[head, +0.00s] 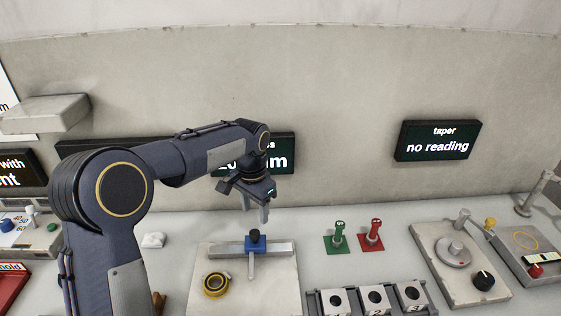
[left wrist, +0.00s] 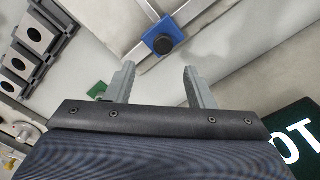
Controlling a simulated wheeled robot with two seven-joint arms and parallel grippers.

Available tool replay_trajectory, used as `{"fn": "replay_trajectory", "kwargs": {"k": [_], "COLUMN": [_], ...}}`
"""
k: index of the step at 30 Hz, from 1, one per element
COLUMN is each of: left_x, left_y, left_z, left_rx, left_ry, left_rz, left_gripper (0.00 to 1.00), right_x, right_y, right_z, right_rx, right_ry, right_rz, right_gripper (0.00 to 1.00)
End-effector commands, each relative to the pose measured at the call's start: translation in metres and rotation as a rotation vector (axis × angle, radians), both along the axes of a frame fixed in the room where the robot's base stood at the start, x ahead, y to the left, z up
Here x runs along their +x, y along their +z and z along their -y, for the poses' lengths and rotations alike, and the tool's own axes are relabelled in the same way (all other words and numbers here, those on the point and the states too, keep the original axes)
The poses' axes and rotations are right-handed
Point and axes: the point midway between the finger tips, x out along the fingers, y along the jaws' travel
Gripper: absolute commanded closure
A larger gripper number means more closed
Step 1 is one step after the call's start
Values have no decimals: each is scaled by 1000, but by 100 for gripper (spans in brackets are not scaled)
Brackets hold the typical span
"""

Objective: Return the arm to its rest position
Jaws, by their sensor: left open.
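My left arm (head: 120,190) comes in from the left in the head view, bent at the elbow and reaching over the bench. My left gripper (head: 255,212) points down, open and empty, above the back of a plate fixture with a blue slider and black knob (head: 255,243). In the left wrist view the two grey fingers (left wrist: 157,88) stand apart with nothing between them. The blue slider (left wrist: 163,38) shows beyond the fingertips, apart from them. My right gripper is not in view.
A pale plate (head: 215,262) carries the slider rail and a yellow-black tape ring (head: 215,285). Green (head: 338,236) and red (head: 372,235) levers stand to the right, behind a row of square blocks (head: 373,299). A dial plate (head: 458,262) is further right. Wall display (head: 437,141) reads "no reading".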

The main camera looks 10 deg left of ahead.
Motion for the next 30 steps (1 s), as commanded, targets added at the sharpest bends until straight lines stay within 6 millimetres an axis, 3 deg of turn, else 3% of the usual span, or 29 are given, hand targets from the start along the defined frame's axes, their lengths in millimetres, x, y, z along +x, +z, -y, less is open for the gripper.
{"fn": "replay_trajectory", "kwargs": {"k": [4,8,16,24,30], "left_x": [-8,-36,-133,-230,-279], "left_y": [8,28,62,57,37], "left_z": [-6,-21,-49,-50,-39], "left_rx": [-14,-62,-212,-359,-446], "left_ry": [19,82,278,484,606], "left_rz": [12,49,158,268,334], "left_gripper": [51,51,51,51,51], "right_x": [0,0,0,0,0], "right_y": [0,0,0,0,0], "right_z": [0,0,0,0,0], "right_rx": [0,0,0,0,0], "right_ry": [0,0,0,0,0], "right_rz": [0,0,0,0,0], "right_gripper": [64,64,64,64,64]}}
